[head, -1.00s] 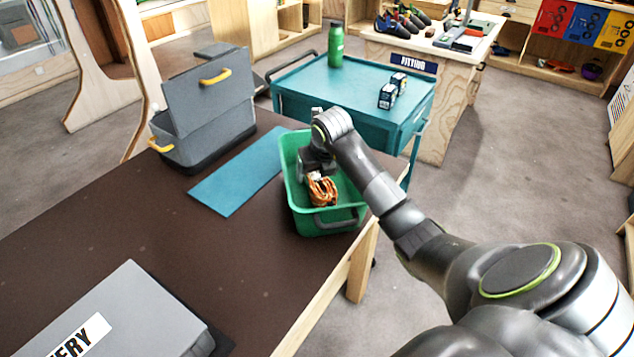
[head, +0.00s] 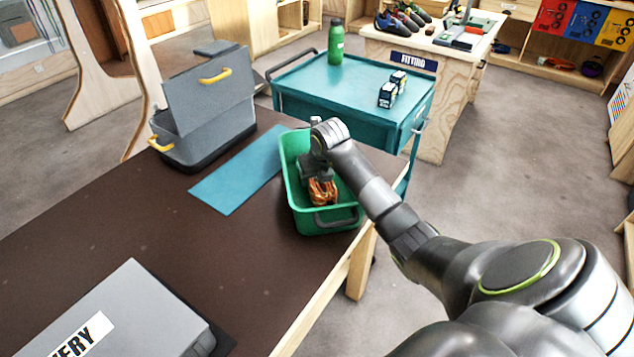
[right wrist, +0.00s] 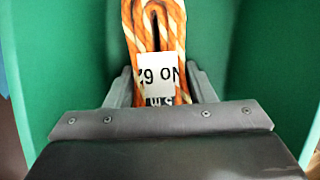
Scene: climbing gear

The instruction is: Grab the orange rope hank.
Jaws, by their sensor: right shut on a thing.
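The orange rope hank (head: 322,192) is in the green bin (head: 327,222) on the brown table. In the right wrist view the hank (right wrist: 155,28) runs up from between the fingers, with a white label bearing black print. My right gripper (head: 317,178) reaches down into the bin and is shut on the hank. Its two grey fingers (right wrist: 160,88) press at either side of the rope near the label. The fingertips are partly hidden in the head view. I cannot tell whether the hank touches the bin floor. My left gripper is not in view.
A teal mat (head: 238,170) lies left of the bin, with an open grey toolbox (head: 208,105) behind it. A grey case (head: 125,315) is at the table's near left. A teal cart (head: 345,85) with a green bottle (head: 336,42) stands behind the bin.

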